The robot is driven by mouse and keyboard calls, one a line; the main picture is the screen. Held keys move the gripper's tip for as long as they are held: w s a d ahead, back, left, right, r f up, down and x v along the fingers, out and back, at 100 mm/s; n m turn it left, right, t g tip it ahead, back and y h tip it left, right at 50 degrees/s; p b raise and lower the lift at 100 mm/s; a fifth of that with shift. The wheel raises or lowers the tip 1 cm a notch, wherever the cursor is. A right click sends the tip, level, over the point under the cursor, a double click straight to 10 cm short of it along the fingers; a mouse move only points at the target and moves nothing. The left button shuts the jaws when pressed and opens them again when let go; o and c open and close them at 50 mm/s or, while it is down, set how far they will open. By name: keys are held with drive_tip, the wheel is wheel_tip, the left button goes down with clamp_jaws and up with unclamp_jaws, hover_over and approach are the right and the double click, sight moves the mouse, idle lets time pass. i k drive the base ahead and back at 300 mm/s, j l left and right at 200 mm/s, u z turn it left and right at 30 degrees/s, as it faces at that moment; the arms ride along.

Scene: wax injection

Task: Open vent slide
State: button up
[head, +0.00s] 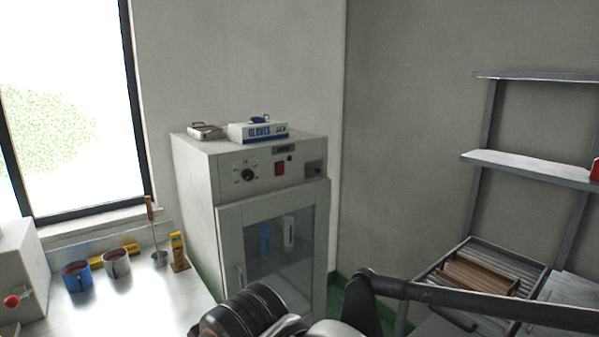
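A pale grey cabinet (196,180) stands in the corner. Its front panel carries a round dial (248,175), a red switch (280,168) and, at the right end, a small dark fitting (316,168). This fitting may be the vent slide; it is too small to tell its position. The cabinet's glass door (280,240) looks shut, with a handle on its left side and a blue and a pale bottle-like thing inside. My arm's links cross the bottom of the view, in front of the cabinet's lower part. My gripper's fingers do not show.
A glove box (258,132) and a small tray (206,131) lie on the cabinet. A rack (520,160) with shelves stands at right.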

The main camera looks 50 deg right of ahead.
sight(313, 168)
drive_tip(key=z, duration=1.55)
drive_tip(key=i+l+u, duration=0.2)
drive_tip(key=i, duration=0.25)
drive_tip(key=i+u, duration=0.25)
drive_tip(key=i, duration=0.15)
drive_tip(key=l+z, duration=0.1)
drive_tip(key=l, duration=0.25)
drive_tip(key=j+u, duration=0.1)
drive_tip(key=j, duration=0.3)
